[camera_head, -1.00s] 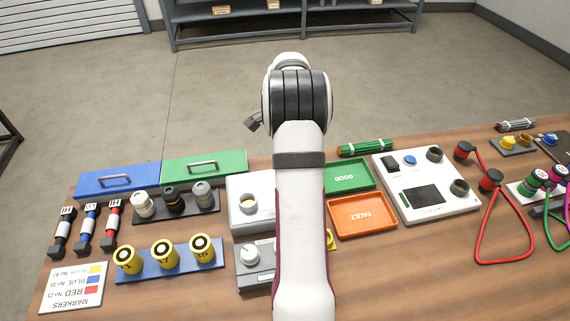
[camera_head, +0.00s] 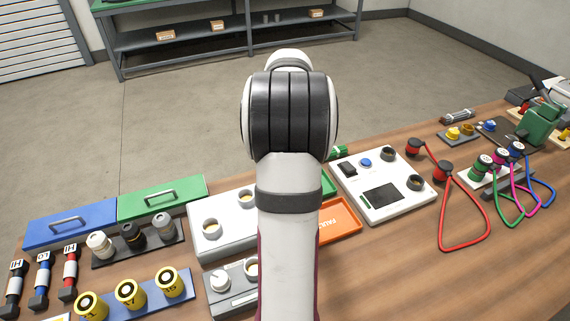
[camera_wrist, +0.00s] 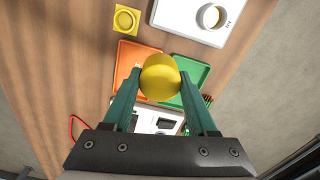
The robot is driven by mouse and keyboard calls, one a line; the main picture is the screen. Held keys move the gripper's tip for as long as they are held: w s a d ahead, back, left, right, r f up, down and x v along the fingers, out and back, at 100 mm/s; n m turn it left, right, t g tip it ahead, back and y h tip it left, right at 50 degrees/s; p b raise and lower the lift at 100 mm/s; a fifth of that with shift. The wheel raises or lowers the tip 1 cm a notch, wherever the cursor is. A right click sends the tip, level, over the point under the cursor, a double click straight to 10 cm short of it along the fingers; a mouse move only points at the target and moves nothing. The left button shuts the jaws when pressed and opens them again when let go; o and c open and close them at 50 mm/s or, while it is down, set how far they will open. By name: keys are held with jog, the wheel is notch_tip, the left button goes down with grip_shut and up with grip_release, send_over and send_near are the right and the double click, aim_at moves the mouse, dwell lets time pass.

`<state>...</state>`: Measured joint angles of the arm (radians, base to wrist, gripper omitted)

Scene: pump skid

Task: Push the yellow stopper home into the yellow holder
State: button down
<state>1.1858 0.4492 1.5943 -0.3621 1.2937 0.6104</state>
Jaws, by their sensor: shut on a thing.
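The yellow stopper (camera_wrist: 160,80) is a rounded yellow piece, held between my green fingertips in the wrist view. My gripper (camera_wrist: 161,92) is shut on it, above the bench and over the orange and green trays. The yellow holder (camera_wrist: 126,19) is a square yellow block with a round seat, at the top left of the wrist view. It stands apart from the stopper, beyond the orange tray. In the head view my arm hides the gripper, the stopper and the holder.
An orange tray (camera_wrist: 130,57) and a green tray (camera_wrist: 194,70) lie beneath my gripper. A white box with round openings (camera_wrist: 185,17) is at the top right. A white panel with a screen (camera_head: 352,187) and red cables (camera_head: 441,231) stand right of my arm.

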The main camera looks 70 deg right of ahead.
jog(key=shift+s+a+f, duration=0.8)
jog(key=shift+a+f, duration=0.6)
jog(key=shift+f, duration=0.6)
jog(key=shift+s+a+f, duration=0.8)
jog(key=shift+a+f, duration=0.55)
jog(key=shift+f, duration=0.6)
jog(key=shift+s+a+f, duration=0.8)
jog(key=shift+a+f, duration=0.6)
jog(key=shift+f, duration=0.6)
jog(key=shift+f, duration=1.75)
jog(key=shift+c, duration=0.6)
grip_release()
notch_tip(320, 180, up, 16)
